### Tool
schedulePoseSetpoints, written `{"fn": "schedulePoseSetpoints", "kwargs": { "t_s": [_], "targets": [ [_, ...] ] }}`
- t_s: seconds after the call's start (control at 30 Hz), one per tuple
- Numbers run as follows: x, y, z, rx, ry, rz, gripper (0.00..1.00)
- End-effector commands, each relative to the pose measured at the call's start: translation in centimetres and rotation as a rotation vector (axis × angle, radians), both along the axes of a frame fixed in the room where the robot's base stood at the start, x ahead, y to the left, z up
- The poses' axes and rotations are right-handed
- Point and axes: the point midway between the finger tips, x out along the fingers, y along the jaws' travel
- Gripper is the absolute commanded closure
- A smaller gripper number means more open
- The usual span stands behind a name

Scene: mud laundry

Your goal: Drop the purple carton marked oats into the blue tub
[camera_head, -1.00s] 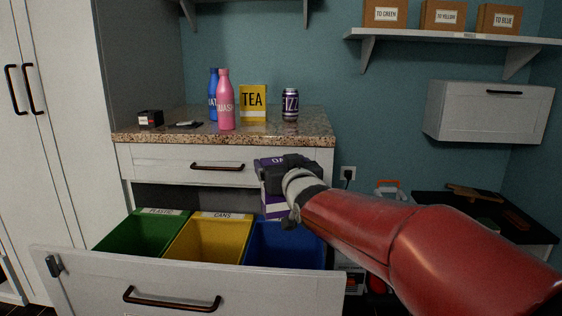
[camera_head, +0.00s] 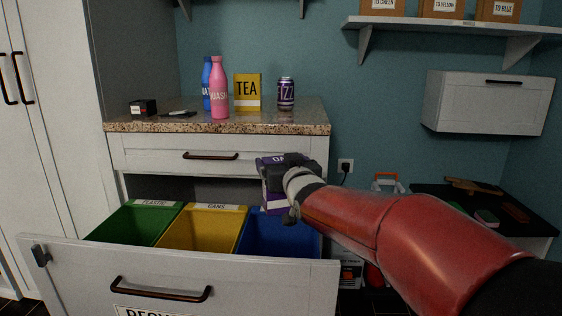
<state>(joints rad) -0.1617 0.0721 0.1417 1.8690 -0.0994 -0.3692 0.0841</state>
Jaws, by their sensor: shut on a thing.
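The purple carton (camera_head: 269,187) is held in my gripper (camera_head: 283,176), with "OA" readable on its upper edge. My gripper is shut on it, and the gripper and wrist hide much of its right side. The blue tub (camera_head: 268,238) is the rightmost tub in the pulled-out drawer. The carton is over the back part of the blue tub as seen here; its exact height above the rim is hard to tell. The inside of the blue tub is partly hidden by my wrist and the drawer front.
A yellow tub (camera_head: 190,232) marked cans and a green tub (camera_head: 135,224) sit left of the blue one behind the drawer front (camera_head: 240,285). The counter (camera_head: 180,124) above holds bottles, a tea box (camera_head: 247,92) and a can (camera_head: 286,94).

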Motion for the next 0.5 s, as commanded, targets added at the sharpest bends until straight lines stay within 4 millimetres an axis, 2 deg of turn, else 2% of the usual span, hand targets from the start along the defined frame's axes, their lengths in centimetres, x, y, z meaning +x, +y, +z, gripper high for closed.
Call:
{"fn": "schedulePoseSetpoints", "kwargs": {
  "t_s": [0.27,0.5],
  "targets": [
    [0.6,0.1,-1.6,-0.002,-0.002,0.001,0.36],
    [0.5,0.0,-4.4,-0.002,-0.002,0.001,0.36]
  ]
}}
